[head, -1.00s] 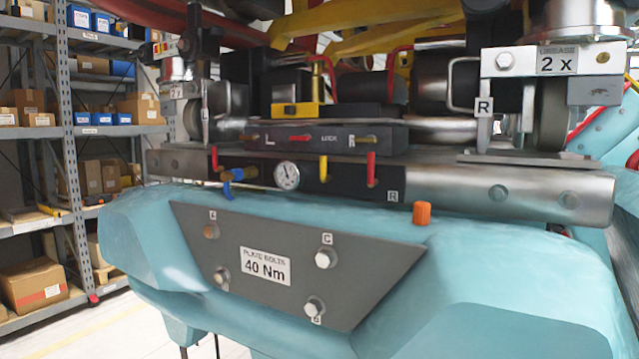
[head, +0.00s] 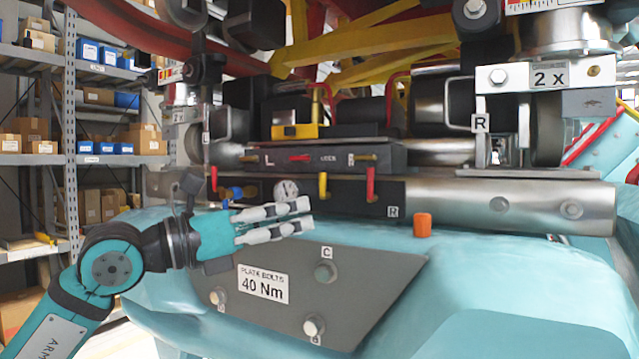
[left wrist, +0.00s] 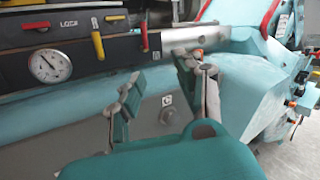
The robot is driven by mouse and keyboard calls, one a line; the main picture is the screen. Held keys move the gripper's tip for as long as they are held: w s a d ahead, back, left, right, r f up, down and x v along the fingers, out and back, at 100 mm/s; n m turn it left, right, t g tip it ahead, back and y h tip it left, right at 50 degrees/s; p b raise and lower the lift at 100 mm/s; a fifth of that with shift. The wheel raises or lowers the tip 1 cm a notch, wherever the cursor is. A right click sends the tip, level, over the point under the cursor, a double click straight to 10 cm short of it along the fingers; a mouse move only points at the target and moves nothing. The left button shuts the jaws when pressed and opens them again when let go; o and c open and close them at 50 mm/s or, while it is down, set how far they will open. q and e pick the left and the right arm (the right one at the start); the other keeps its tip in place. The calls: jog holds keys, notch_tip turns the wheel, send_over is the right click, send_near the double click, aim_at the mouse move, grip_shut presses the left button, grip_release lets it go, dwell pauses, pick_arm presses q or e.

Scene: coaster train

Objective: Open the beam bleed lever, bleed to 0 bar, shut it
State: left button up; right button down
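A small round pressure gauge (head: 286,190) with a white dial sits on the dark block along the beam; it also shows in the left wrist view (left wrist: 50,65), where its figures are too small to read. Left of it is the brass valve with a blue part (head: 236,192). My left gripper (head: 308,214) is open and empty, fingers pointing right, in front of the block just below the gauge. The left wrist view shows its two fingers apart (left wrist: 160,75). My right gripper is not in view.
Red (head: 214,178) and yellow (head: 323,185) levers and another red lever (head: 371,184) hang along the block. Below is a grey plate (head: 370,275) with bolts and a 40 Nm label. An orange cap (head: 422,225) stands on the teal body. Shelves (head: 70,120) stand at left.

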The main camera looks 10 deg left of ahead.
pick_arm(q)
jog(key=w+a+r+n+t+y, duration=0.1)
jog(key=a+r+t+y, duration=0.3)
jog(key=a, duration=0.3)
jog(key=g+y+p, duration=0.1)
jog(key=p, duration=0.6)
send_near(325, 184)
jog(key=x, duration=0.9)
jog(key=shift+w+a+r, duration=0.2)
jog(key=shift+a+r, duration=0.05)
jog(key=shift+r, duration=0.05)
grip_shut()
